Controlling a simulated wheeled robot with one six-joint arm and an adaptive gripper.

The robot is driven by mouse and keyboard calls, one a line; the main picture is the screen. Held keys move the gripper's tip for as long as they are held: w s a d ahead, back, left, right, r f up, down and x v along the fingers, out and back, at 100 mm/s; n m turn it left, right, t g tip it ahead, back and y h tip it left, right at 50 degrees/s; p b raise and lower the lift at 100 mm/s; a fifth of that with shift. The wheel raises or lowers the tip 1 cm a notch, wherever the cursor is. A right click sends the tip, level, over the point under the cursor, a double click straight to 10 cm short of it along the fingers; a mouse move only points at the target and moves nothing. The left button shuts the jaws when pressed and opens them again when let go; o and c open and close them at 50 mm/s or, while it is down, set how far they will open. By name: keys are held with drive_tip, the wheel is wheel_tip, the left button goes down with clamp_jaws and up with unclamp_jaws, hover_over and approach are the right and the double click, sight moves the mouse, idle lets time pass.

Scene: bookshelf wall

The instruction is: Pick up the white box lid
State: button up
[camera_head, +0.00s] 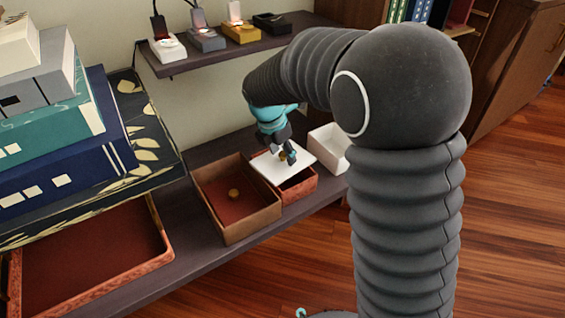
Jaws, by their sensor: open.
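The white box lid (296,151) is a flat white panel lying tilted across the top of a small red-brown box (300,190) on the lower shelf. My gripper (288,157) is just above or at the lid, pointing down, with its fingers open. I cannot tell whether the fingers touch the lid. An open white box (335,142) stands just right of the lid, partly hidden behind my arm.
A red tray (148,262) and stacked large boxes (60,170) fill the left. An upper shelf (215,52) with several small devices hangs above.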

clamp_jaws()
drive_tip(key=shift+r, duration=0.1)
